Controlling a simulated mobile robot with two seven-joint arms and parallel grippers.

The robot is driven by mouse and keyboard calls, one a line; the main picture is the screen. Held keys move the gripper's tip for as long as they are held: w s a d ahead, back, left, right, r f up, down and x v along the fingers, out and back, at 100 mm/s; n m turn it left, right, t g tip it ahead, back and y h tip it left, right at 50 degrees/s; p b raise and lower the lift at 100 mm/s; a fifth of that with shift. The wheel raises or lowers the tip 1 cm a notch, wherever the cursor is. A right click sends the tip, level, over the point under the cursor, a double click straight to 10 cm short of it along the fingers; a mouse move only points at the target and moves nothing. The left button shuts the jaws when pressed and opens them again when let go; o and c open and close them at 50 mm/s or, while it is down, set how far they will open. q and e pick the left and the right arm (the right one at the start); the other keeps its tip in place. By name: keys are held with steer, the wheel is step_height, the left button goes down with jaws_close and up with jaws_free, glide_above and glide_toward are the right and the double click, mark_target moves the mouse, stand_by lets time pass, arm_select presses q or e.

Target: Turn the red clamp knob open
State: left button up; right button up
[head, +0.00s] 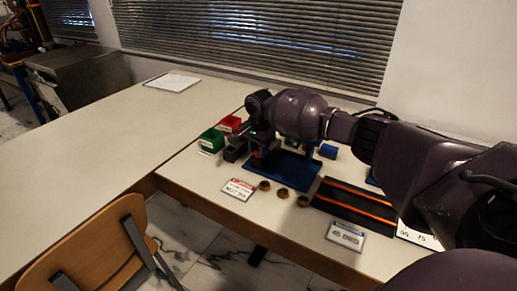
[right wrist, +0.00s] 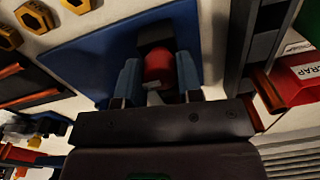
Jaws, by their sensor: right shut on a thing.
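The red clamp knob (right wrist: 158,66) sits between the two blue fingers of my right gripper (right wrist: 158,82) in the right wrist view. The fingers are shut on its sides. The knob belongs to a rig on a blue base plate (right wrist: 85,60), which also shows in the head view (head: 291,170). In the head view my right gripper (head: 262,152) points down at the left part of the plate, and my arm and wrist hide most of the rig. The knob's turn angle cannot be told. My left gripper is not in view.
A green bin (head: 211,140) and a red bin (head: 229,124) stand left of the rig. A sign card (head: 238,189), brass nuts (head: 282,192) and a black rack with orange rails (head: 355,203) lie in front. The long table at left is mostly clear; a chair (head: 95,245) stands before it.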

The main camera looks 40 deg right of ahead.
steer(key=shift+a+r+n+p, duration=0.1)
steer(key=shift+r+n+p, duration=0.4)
steer(key=shift+p, duration=0.55)
steer(key=shift+f+n+p, duration=0.1)
steer(key=shift+n+p, duration=0.2)
steer(key=shift+p, duration=0.1)
steer(key=shift+n+p, duration=0.7)
steer(key=shift+f+n+p, duration=0.3)
steer(key=shift+n, duration=0.5)
steer(key=shift+f+n, duration=0.1)
steer(key=shift+n, duration=0.7)
steer(key=n, duration=0.5)
steer(key=shift+n, duration=0.3)
steer(key=n, duration=0.5)
steer(key=shift+n, duration=0.6)
